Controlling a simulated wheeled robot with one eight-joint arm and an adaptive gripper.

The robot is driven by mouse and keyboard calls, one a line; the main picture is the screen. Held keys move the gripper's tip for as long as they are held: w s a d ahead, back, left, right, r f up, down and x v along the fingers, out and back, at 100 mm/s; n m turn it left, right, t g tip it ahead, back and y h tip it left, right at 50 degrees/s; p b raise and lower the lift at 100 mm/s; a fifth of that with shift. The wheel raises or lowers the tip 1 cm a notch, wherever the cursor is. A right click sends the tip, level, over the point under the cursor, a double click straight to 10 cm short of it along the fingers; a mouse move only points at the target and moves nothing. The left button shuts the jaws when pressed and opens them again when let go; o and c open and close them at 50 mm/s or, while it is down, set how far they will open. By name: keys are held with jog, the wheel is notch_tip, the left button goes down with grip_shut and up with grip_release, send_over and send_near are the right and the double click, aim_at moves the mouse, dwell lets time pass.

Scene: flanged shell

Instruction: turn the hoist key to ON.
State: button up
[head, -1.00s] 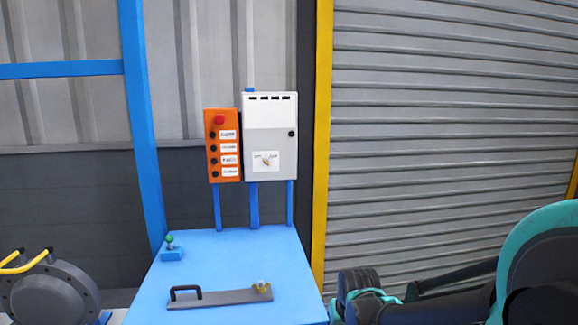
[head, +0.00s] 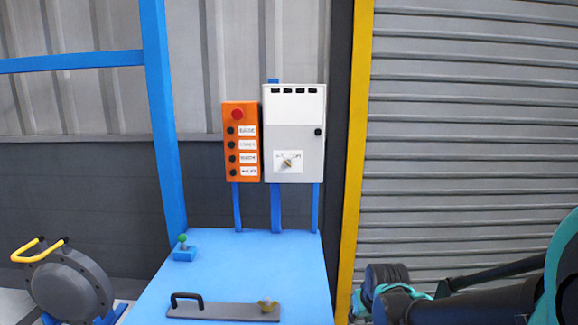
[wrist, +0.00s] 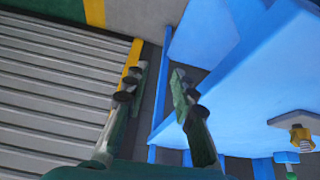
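The hoist key (head: 287,163) is a small brass-coloured knob on a white label plate, low on the front of the grey-white control box (head: 295,110). The label lettering is too blurred to read surely, and I cannot tell the key's exact setting. My gripper (wrist: 153,82) shows in the wrist view with its two fingers apart and nothing between them. It is beside the blue table, in front of the shutter, away from the control box. In the head view my arm is at the lower right and the fingertips are not clear.
An orange button box (head: 241,142) with a red button hangs left of the control box. A round flanged shell (head: 68,288) stands left. A yellow post (head: 355,150) stands right.

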jog(key=w+a+r+n+t+y, duration=0.1)
jog(key=w+a+r+n+t, duration=0.4)
jog(key=w, duration=0.4)
jog(key=n+t+y, duration=0.5)
jog(key=n+t, duration=0.2)
jog(key=t, duration=0.3)
send_near(288, 163)
jog(key=x, duration=0.9)
jog(key=shift+w+f, duration=0.15)
jog(key=shift+f, duration=0.15)
jog(key=shift+c, duration=0.6)
grip_shut()
